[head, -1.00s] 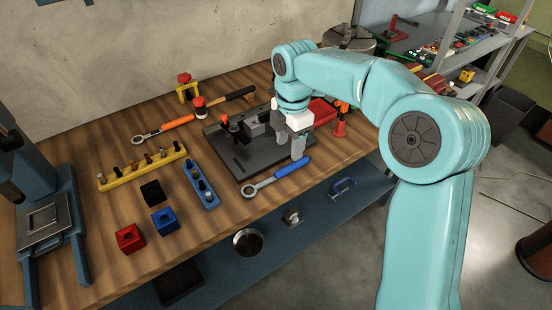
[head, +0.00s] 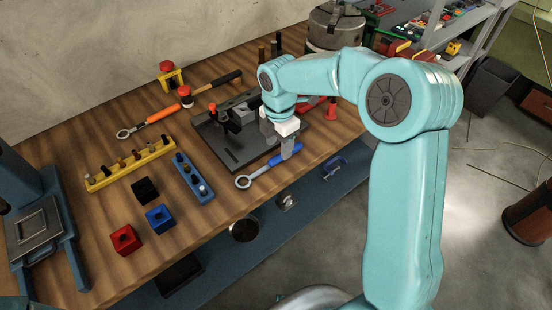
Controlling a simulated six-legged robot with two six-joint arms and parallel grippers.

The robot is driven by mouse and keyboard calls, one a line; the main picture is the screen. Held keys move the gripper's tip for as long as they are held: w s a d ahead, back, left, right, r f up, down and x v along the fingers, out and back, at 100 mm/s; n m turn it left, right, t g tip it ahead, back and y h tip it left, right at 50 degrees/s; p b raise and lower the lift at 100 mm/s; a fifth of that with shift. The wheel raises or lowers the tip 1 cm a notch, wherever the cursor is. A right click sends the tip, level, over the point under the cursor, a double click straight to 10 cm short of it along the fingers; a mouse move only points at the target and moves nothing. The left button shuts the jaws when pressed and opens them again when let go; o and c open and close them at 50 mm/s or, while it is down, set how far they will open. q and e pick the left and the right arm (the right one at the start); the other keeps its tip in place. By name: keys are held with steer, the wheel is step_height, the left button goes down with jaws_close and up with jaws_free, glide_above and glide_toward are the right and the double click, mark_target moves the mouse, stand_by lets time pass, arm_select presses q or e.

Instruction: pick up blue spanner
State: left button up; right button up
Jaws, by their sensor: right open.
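The blue spanner (head: 268,167) lies near the front edge of the wooden bench top, with its silver ring end to the left and its blue handle to the right. My right gripper (head: 279,151) is open and pointing down over the right part of the blue handle. Its fingers partly hide the handle's right end. I cannot tell whether the fingers touch the handle. My left gripper is not in view.
A dark vise plate (head: 250,160) lies just behind the spanner. An orange-handled spanner (head: 160,115) lies farther back. A blue holder (head: 190,175) and a yellow holder (head: 130,168) stand to the left, near black, blue and red blocks. A lower blue shelf (head: 270,222) shows below the front edge.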

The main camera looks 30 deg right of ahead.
mark_target(277, 157)
steer(key=shift+s+f, duration=0.1)
steer(key=shift+f, duration=0.2)
steer(key=f, duration=0.2)
steer(key=w+f+p, duration=0.1)
steer(key=f, duration=0.1)
steer(key=shift+a, duration=0.2)
steer(key=shift+s+d+f, duration=0.1)
steer(key=shift+f, duration=0.35)
steer(key=shift+s, duration=0.1)
jaws_close()
steer(key=shift+r, duration=0.15)
